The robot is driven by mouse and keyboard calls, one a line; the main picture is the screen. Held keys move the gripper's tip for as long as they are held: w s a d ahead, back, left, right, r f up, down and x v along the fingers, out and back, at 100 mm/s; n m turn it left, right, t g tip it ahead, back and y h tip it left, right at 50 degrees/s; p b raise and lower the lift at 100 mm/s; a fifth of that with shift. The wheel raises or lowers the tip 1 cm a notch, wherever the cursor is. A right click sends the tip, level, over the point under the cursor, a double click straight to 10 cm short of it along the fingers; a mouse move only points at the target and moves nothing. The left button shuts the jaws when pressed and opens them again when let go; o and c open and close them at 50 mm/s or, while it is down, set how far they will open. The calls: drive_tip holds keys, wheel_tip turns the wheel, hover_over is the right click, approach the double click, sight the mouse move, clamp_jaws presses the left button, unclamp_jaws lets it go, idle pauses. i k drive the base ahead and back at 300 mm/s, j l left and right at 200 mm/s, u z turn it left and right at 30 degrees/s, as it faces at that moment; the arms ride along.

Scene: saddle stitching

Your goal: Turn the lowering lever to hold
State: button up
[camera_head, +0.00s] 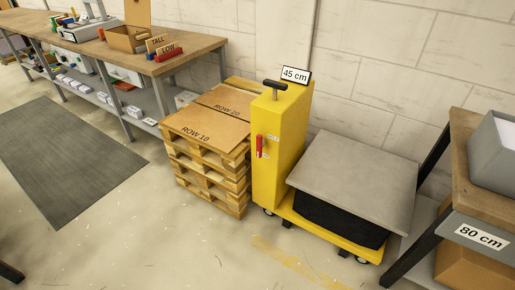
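The lowering lever (259,146) is a small red handle on the side of the yellow lift column (285,130). It looks roughly upright, with two small white labels near it, too small to read. The column belongs to a lift cart with a grey platform (352,178) over a black bellows (340,219). A black T-shaped handle (275,85) and a "45 cm" sign (295,75) are on top of the column. My gripper is not in view.
A pallet stack (212,175) with boards marked "ROW 10" and "ROW 20" stands left of the column. A table marked "80 cm" (480,237) stands at right. A long workbench (170,62) runs along the back left. The floor in front of the cart is clear.

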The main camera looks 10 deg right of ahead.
sight(261, 143)
drive_tip(key=i+j+u, duration=0.1)
drive_tip(key=i, duration=0.45)
drive_tip(key=i+j, duration=0.2)
drive_tip(key=i, duration=0.35)
drive_tip(key=i+j+u, duration=0.15)
drive_tip(key=i, duration=0.4)
